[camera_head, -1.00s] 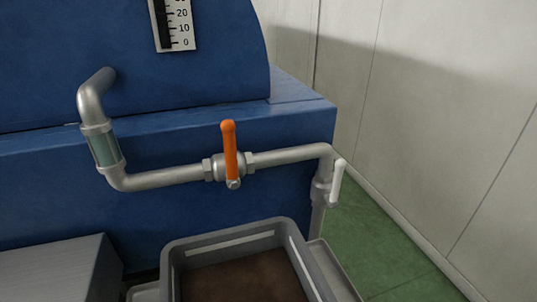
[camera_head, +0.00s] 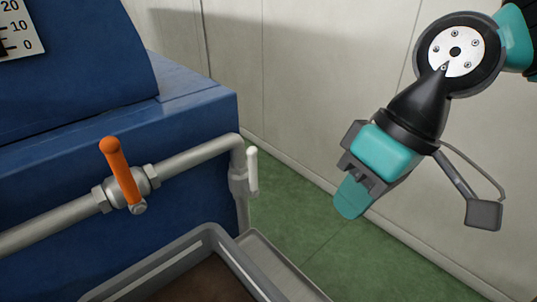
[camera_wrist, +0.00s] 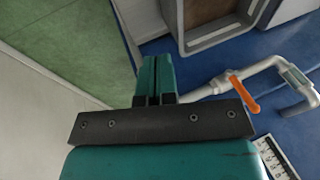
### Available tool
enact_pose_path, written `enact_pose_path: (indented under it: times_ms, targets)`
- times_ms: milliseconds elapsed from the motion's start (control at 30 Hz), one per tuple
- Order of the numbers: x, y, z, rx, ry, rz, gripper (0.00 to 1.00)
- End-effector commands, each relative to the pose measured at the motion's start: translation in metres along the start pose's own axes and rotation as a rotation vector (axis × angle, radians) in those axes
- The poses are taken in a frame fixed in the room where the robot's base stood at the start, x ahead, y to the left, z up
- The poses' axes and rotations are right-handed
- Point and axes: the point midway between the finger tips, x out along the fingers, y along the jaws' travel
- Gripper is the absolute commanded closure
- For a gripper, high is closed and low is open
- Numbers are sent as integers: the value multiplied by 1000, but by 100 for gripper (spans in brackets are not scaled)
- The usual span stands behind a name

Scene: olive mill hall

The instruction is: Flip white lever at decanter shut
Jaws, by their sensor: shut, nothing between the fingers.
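The white lever (camera_head: 252,171) sits on the valve at the right end of the grey pipe (camera_head: 200,157), where the pipe turns down. The lever stands roughly upright, alongside the downward pipe. My gripper (camera_head: 351,199) hangs to the right of the lever, clear of it, with its teal fingers together and empty. In the wrist view the shut fingers (camera_wrist: 154,78) point towards the pipework, and the white lever cannot be made out there. The blue decanter (camera_head: 70,200) fills the left of the head view.
An orange lever (camera_head: 120,170) stands on another valve further left on the same pipe; it also shows in the wrist view (camera_wrist: 244,95). A grey crate (camera_head: 215,236) with brown contents is below. A pale wall (camera_head: 330,60) rises behind, with green floor (camera_head: 290,215) along it.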

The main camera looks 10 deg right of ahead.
Motion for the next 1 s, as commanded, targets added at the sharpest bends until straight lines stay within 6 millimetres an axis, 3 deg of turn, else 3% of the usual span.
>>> enact_pose_path:
  times_ms: [200,400,500,633,1000]
  targets:
    - [-12,47,-90,203,20,-155,100]
    - [-6,114,-145,382,59,-314,100]
    - [-2,140,-156,442,75,-370,100]
    - [3,157,-162,481,86,-411,100]
    - [4,162,-163,490,90,-420,100]
